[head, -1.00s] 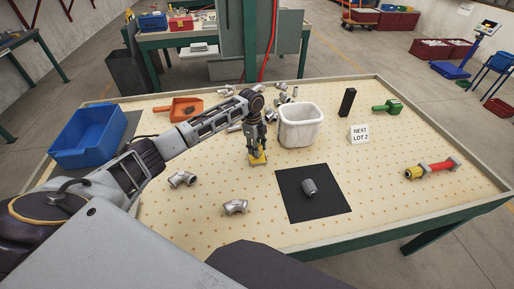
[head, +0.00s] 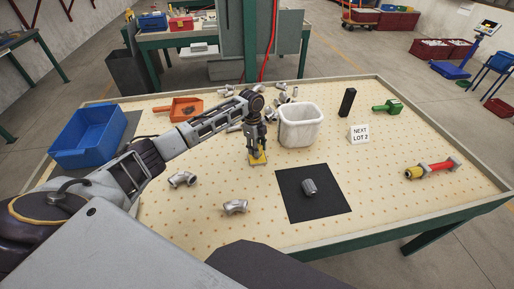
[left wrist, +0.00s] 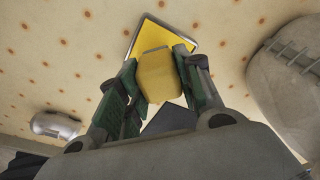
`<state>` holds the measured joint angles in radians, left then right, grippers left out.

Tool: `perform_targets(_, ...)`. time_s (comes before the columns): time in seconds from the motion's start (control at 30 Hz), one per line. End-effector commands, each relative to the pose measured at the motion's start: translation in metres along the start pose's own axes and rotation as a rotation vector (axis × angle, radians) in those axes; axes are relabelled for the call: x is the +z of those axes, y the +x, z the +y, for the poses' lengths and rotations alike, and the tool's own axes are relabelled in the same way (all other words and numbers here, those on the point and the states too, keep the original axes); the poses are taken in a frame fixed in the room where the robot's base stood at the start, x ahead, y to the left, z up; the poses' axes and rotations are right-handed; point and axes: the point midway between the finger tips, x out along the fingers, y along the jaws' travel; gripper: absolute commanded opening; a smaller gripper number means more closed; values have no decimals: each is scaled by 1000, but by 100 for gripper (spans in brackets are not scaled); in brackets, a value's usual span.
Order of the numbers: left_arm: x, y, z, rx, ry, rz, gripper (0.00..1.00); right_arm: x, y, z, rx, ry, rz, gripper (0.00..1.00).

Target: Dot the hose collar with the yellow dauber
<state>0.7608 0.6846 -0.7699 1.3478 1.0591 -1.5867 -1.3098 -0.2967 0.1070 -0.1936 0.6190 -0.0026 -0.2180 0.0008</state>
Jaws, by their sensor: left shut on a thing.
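My left gripper (head: 257,149) is over the middle of the table, just left of the white bin, pointing down. It is shut on a yellow block (left wrist: 158,80), which I take to be the yellow dauber. A flat yellow square with a grey rim (left wrist: 150,35) shows behind the block; it also shows under the fingertips in the head view (head: 258,160). I cannot tell whether block and square touch. A small grey ribbed cylinder, likely the hose collar (head: 309,186), lies on a black mat (head: 327,209) to the right and nearer me. My right gripper is not in view.
The white bin (head: 300,127) stands close right of my left gripper. Two metal pipe fittings (head: 183,179) (head: 235,206) lie left of the mat.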

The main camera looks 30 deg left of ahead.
Motion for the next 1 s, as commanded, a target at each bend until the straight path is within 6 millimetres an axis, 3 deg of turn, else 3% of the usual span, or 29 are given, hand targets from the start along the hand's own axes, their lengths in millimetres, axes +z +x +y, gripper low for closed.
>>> perform_targets(0.5, 0, 4, 0, 0, 0, 0, 16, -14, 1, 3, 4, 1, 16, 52)
perform_targets(1.0, 1, 8, 0, 0, 0, 0, 16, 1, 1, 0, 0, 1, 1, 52)
